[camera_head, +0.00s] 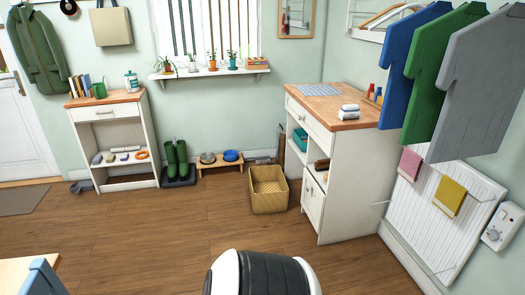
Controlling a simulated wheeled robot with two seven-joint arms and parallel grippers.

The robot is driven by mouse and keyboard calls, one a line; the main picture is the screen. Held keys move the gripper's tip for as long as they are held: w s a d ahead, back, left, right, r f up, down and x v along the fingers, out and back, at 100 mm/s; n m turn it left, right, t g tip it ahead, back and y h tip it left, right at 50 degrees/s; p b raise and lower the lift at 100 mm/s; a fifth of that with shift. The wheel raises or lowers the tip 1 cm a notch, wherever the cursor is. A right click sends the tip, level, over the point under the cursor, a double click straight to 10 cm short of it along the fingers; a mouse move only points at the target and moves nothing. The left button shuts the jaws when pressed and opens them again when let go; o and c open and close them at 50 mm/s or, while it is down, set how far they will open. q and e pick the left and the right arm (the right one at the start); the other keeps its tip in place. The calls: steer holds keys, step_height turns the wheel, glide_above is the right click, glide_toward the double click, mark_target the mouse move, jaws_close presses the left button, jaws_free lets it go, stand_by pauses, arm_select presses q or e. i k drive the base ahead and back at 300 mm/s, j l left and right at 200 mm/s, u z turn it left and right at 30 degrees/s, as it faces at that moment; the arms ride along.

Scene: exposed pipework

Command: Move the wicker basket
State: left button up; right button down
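The wicker basket (269,202) is a square, tan, woven open-topped box. It stands upright on the wooden floor, close to the left side of the white cabinet with the wooden top. Its inside looks empty. Neither of my grippers shows in the head view, and nothing is touching the basket from my side. A white and black rounded shape at the bottom centre seems to be part of my own body.
The white cabinet (340,195) stands just right of the basket. A low wooden stand with bowls (220,165) and green boots (177,160) are behind left. A radiator (430,220) lines the right wall. A table corner (14,272) and blue chair (42,278) are at lower left. The middle floor is clear.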

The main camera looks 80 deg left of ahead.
mark_target(268, 189)
steer(key=u, duration=2.7)
steer(key=i+j, duration=0.1)
steer(key=i, duration=0.4)
steer(key=z, duration=0.05)
